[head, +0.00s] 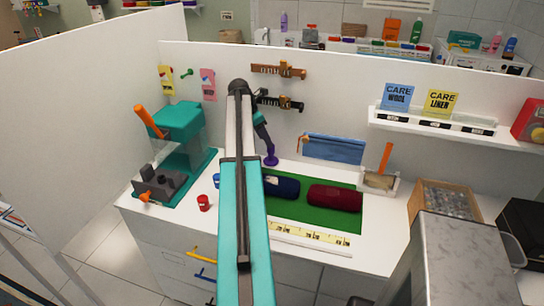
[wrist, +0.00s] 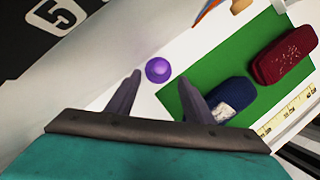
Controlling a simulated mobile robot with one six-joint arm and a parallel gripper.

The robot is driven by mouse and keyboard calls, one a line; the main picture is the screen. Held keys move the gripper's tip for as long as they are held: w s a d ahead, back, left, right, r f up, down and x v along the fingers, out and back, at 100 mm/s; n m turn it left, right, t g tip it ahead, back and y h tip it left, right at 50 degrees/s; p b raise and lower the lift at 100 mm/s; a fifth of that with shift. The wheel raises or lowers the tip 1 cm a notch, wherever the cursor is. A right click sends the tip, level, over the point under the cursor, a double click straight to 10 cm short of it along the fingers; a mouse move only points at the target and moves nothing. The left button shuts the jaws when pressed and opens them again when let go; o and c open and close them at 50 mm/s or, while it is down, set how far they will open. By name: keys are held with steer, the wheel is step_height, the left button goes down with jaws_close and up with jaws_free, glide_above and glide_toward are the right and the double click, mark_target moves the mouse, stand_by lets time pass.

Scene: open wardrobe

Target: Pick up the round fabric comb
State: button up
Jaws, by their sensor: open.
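A small purple round thing, which looks like the round fabric comb (wrist: 158,69), is on the white worktop just beyond the edge of the green mat in the wrist view. It also shows in the head view (head: 271,159), below the end of my arm. My gripper (wrist: 162,81) is open, its two dark fingers spread to either side of the purple thing, which appears beyond the fingertips. Nothing is held between them.
A navy roll (head: 281,186) and a dark red roll (head: 335,197) lie on the green mat (head: 300,212). A yellow ruler (head: 311,235) lies along its front. A teal machine (head: 180,122) stands at left, a red cup (head: 203,202) near it. The white wall panel stands close behind.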

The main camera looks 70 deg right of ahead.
mark_target(271, 154)
steer(key=shift+f, duration=0.1)
steer(key=shift+p+x, duration=1.2)
steer(key=shift+x, duration=1.35)
steer(key=shift+d, duration=0.1)
jaws_close()
